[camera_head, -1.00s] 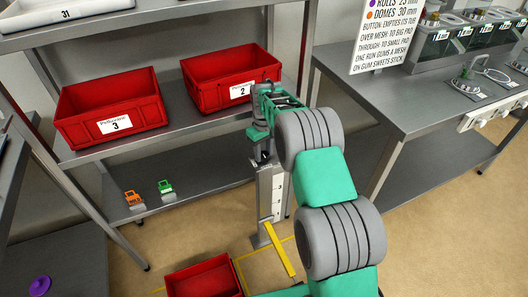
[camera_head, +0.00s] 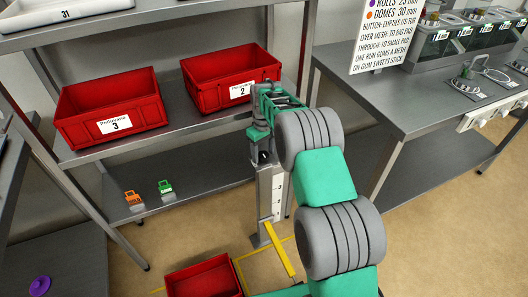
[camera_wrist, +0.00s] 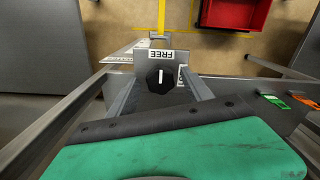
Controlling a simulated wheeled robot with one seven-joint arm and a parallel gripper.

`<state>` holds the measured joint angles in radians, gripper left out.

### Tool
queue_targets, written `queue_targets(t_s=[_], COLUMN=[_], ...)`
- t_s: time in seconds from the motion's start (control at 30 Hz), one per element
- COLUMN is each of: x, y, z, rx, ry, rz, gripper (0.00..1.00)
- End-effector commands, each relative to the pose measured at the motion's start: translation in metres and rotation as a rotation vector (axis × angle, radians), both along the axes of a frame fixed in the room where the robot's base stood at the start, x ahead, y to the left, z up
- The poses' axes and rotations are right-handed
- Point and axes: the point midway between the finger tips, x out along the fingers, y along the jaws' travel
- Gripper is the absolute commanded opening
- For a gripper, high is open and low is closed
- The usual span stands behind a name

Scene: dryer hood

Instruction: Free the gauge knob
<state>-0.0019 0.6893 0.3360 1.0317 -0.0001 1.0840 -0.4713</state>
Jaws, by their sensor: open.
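The gauge knob (camera_wrist: 160,76) is a black, many-sided knob with a white pointer line, on a grey plate in the wrist view. My gripper (camera_wrist: 162,86) is open, with one finger on each side of the knob in the picture. I cannot tell whether the fingers touch it.
Red bins labelled 3 (camera_head: 110,105) and 2 (camera_head: 228,80) stand on the shelf behind. Orange (camera_head: 133,197) and green (camera_head: 165,187) clips lie on the lower shelf. A red crate (camera_head: 203,277) is on the floor by yellow lines. A steel table (camera_head: 400,105) stands right.

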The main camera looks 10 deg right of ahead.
Motion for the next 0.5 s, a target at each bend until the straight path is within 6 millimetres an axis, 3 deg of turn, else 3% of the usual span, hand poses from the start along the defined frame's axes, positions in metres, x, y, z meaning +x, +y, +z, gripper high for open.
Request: queue_targets(t_s=[0.17, 0.5], x=[0.001, 0.001], y=[0.0, 0.0], z=[0.011, 0.072], rx=[0.0, 0.0], ry=[-0.004, -0.001], rz=[0.0, 0.0], gripper=[0.59, 0.59])
